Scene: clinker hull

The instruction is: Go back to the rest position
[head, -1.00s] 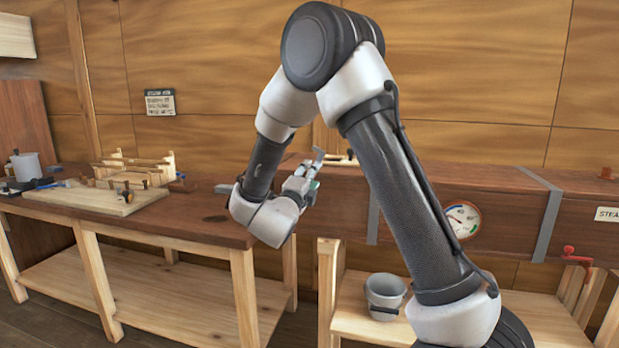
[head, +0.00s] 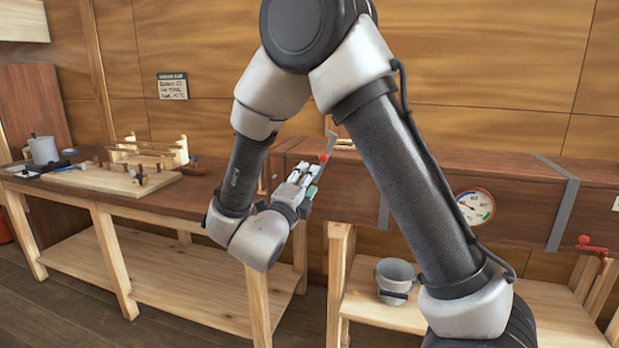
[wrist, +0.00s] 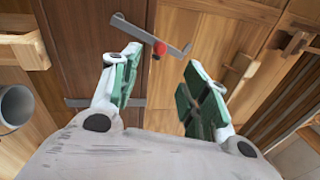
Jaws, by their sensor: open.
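My gripper (head: 312,172) is held in front of the long brown wooden box (head: 410,190), with its fingers pointing toward it. The wrist view shows the two green-padded fingers (wrist: 163,62) spread apart with nothing seen between the pads. A grey metal bar with bent ends (wrist: 135,30) and a red knob (wrist: 158,48) shows past the fingertips. The knob also shows in the head view (head: 323,158), just beyond the gripper. I cannot tell whether the fingers touch the bar. My arm is bent, its elbow high.
A workbench (head: 150,195) on the left carries a pale board (head: 110,180), a wooden rack (head: 150,152) and a grey pot (head: 43,150). A bucket (head: 395,280) stands on a low shelf under the box.

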